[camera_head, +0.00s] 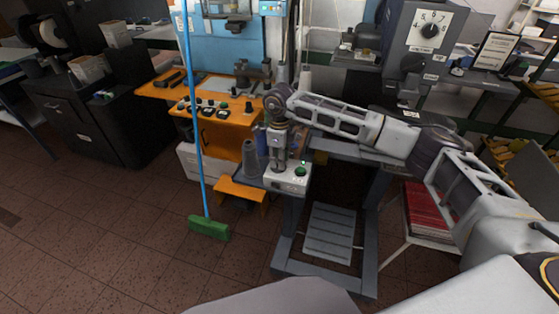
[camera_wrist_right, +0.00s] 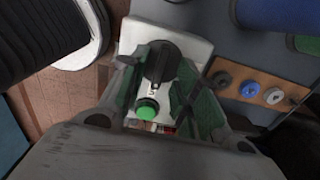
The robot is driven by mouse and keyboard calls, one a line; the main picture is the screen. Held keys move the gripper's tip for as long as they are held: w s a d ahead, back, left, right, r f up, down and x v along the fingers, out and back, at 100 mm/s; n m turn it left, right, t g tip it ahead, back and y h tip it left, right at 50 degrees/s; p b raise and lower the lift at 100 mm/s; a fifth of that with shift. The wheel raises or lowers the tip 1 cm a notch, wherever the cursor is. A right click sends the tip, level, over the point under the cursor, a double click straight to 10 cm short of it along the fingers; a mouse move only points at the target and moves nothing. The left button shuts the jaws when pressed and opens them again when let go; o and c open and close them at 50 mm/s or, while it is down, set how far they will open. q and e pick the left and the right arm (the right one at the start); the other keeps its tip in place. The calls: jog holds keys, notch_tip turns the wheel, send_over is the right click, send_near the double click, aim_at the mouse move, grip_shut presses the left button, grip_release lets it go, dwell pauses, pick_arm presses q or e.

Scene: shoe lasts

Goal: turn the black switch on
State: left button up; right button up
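The black switch (camera_wrist_right: 161,62) is a rotary knob on a white control box (camera_head: 286,183); in the right wrist view it stands upright in the picture, with a small pale mark at its lower end. A green button (camera_wrist_right: 147,108) sits just below it, and also shows in the head view (camera_head: 300,171). My right gripper (camera_wrist_right: 158,72) is open, pointing down, with its green-padded fingers on either side of the switch. Whether a finger touches the knob I cannot tell. In the head view my right gripper (camera_head: 277,167) hides the switch. My left gripper is in neither view.
A grey cone-shaped spool (camera_head: 250,160) stands close left of the control box. An orange bench (camera_head: 222,128) with several knobs is behind. A blue-handled green broom (camera_head: 208,228) stands to the left.

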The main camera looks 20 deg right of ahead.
notch_tip(320, 180, up, 11)
dwell(0.5)
jog(key=shift+f, duration=0.1)
dwell(0.3)
